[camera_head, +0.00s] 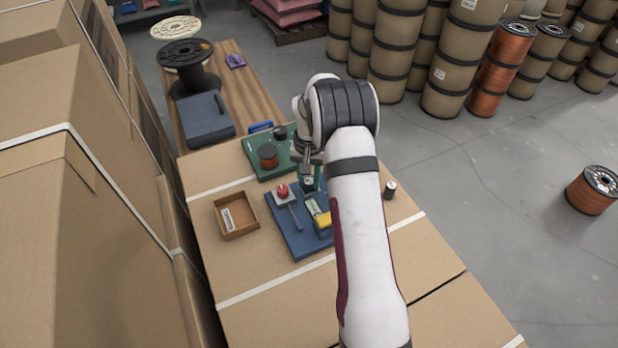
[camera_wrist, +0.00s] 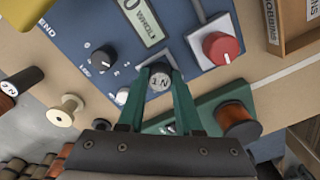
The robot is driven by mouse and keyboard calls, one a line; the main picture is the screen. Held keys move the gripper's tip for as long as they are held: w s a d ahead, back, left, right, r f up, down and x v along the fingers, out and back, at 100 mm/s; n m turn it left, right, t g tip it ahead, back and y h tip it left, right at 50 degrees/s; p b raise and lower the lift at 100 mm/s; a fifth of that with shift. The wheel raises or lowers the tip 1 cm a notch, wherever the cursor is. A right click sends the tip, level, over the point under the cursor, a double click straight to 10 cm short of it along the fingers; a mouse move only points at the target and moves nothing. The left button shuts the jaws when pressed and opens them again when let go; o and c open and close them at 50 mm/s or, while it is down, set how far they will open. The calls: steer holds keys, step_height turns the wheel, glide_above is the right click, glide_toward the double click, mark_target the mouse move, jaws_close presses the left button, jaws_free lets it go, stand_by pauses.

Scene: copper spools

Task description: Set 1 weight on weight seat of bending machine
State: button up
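The blue bending machine (camera_head: 285,238) lies on the cardboard-topped bench. Its red knob (camera_wrist: 221,47), black dial and display show in the wrist view. My gripper (camera_wrist: 160,82) reaches down over the machine with green fingers. The fingers stand on both sides of a small dark weight (camera_wrist: 159,80) with a pale "1 N" label on top, and appear to touch it. The weight is at a grey square seat (camera_wrist: 142,68) on the machine's edge; whether it fully rests there I cannot tell. In the head view my gripper (camera_head: 308,182) is partly behind my arm.
A green board (camera_head: 258,172) with a copper spool (camera_head: 268,157) lies beyond the machine. An open cardboard tray (camera_head: 223,230) stands left. A dark cylinder (camera_head: 390,190) stands right, near the bench edge. A small cream spool (camera_wrist: 65,111) is left of my gripper in the wrist view.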

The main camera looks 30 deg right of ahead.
mark_target(309, 181)
steer(key=o, duration=0.3)
steer(key=shift+f, duration=0.35)
step_height(309, 181, up, 13)
steer(key=s+a+r, duration=0.8)
steer(key=s+a, duration=0.2)
steer(key=s, duration=0.3)
steer(key=shift+n+y, duration=0.8)
steer(key=shift+y, duration=0.1)
steer(key=s+a, duration=0.2)
steer(key=s, duration=0.4)
steer(key=s+a+f, duration=0.1)
steer(key=s+a, duration=0.1)
steer(key=s, duration=0.5)
steer(key=s+a, duration=0.3)
steer(key=s, duration=0.4)
steer(key=shift+a+f, duration=0.1)
steer(key=shift+f, duration=0.3)
